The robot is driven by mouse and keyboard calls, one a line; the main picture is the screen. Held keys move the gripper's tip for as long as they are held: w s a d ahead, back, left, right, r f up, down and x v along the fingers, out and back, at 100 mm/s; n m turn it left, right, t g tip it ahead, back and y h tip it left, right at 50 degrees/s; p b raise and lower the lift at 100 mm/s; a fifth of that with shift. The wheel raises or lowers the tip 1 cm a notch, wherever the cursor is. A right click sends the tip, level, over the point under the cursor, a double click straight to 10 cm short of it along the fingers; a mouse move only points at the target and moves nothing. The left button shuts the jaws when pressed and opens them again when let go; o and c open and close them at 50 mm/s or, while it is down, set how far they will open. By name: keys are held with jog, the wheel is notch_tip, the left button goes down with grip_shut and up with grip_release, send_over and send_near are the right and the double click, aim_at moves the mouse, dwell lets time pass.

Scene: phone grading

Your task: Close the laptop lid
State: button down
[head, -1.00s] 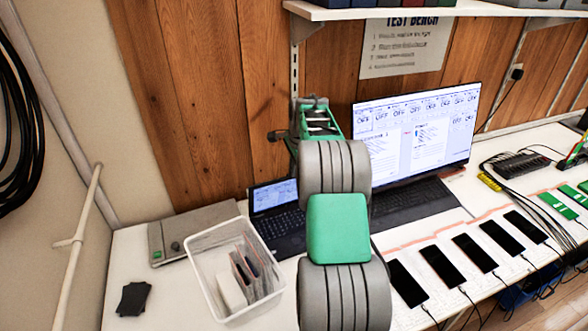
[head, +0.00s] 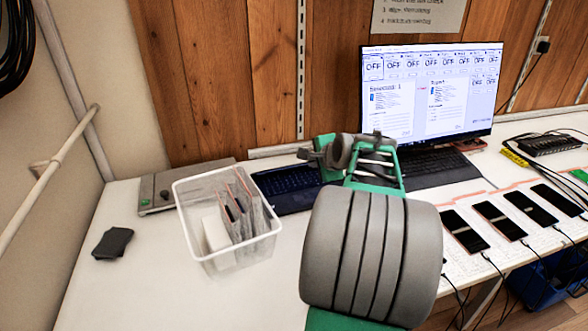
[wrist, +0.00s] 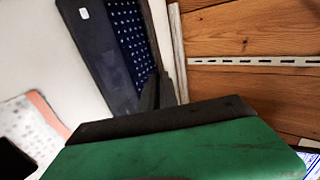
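The laptop (head: 285,186) sits on the white bench left of centre in the head view. Its dark base and bluish keyboard show, and my arm covers its right side. I cannot make out the lid's angle there. The wrist view shows the dark base (wrist: 92,55) and the keyboard (wrist: 132,38) with pale key marks; a narrow dark strip borders the keyboard on the wall side. My gripper (head: 345,155) is above the laptop's right side. In the wrist view its green and black part fills the bottom; the fingertips' gap is not clear, nor is contact with the lid.
A lit monitor (head: 430,95) stands behind and right, with a dark keyboard area (head: 435,167) before it. A white bin (head: 183,222) stands left of the laptop. Several phones (head: 462,232) with cables lie right. A dark pad (head: 113,243) lies left. Bare bench is in front.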

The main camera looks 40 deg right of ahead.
jog(key=s+f+t+b, duration=0.1)
jog(key=f+b, duration=0.2)
jog(key=s+a+f+t+h+b, duration=0.1)
jog(key=f+t+b, duration=0.1)
jog(key=f+b, duration=0.1)
jog(key=s+f+t+b, duration=0.1)
jog(key=f+b, duration=0.2)
jog(key=b, duration=0.1)
jog(key=shift+s+a+f+b, duration=0.35)
jog(key=shift+s+a+f, duration=0.05)
jog(key=shift+s+a+f+b, duration=0.1)
jog(key=shift+s+f+b, duration=0.05)
jog(key=shift+f+b, duration=0.8)
jog(key=c, duration=1.9)
grip_release()
jog(key=shift+o, duration=1.4)
